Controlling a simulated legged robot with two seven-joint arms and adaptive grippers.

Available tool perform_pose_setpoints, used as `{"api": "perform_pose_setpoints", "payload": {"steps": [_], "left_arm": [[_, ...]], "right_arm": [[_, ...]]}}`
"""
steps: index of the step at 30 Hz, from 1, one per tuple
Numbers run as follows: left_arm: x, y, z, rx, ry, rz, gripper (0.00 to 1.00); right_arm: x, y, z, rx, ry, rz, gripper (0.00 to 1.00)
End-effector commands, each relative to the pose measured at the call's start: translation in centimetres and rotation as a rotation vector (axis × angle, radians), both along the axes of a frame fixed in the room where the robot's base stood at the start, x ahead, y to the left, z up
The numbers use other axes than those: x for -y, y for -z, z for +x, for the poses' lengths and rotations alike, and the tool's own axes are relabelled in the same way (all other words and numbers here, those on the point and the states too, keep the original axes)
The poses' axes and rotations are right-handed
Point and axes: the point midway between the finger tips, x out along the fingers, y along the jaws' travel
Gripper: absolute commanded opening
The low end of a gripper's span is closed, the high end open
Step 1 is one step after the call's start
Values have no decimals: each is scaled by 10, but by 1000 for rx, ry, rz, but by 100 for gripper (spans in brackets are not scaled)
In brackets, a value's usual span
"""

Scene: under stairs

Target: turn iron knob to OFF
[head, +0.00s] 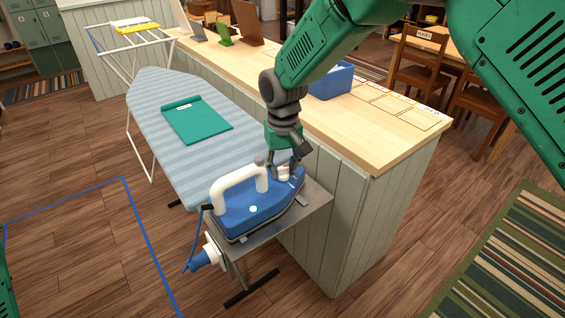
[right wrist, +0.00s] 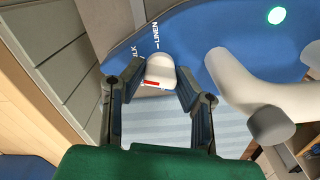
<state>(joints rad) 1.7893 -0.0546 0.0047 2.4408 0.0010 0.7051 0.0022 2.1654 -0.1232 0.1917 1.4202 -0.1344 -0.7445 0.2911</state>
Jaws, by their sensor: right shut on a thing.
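The blue iron (head: 255,212) with a white handle (head: 238,188) rests on the metal plate (head: 318,205) at the near end of the ironing board. In the right wrist view the iron body (right wrist: 185,35) carries the lettering "LINEN" and a partly cut-off "ILK". Its white knob (right wrist: 158,70) has a red mark on the side towards my wrist; no OFF label can be read. My right gripper (head: 284,171) is over the iron's front, its fingers (right wrist: 160,76) shut on the knob from both sides.
The striped ironing board (head: 150,95) holds a teal folded cloth (head: 196,119). A wooden-topped counter (head: 390,135) runs close along its right side, with a blue bin (head: 332,82) on top. A glowing light (right wrist: 277,15) shows on the iron. Open floor lies at left.

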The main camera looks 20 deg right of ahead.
Motion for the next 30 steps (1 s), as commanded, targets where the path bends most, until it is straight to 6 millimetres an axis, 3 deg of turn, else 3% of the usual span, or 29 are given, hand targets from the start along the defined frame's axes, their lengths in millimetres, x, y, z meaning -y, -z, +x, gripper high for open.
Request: {"api": "perform_pose_setpoints", "payload": {"steps": [12, 30], "left_arm": [[0, -35, 0, 0, 0, 0, 40], [0, -60, 0, 0, 0, 0, 40]], "right_arm": [[0, -3, 0, 0, -389, 2, 0], [0, -2, 0, 2, -959, 2, 0]]}}
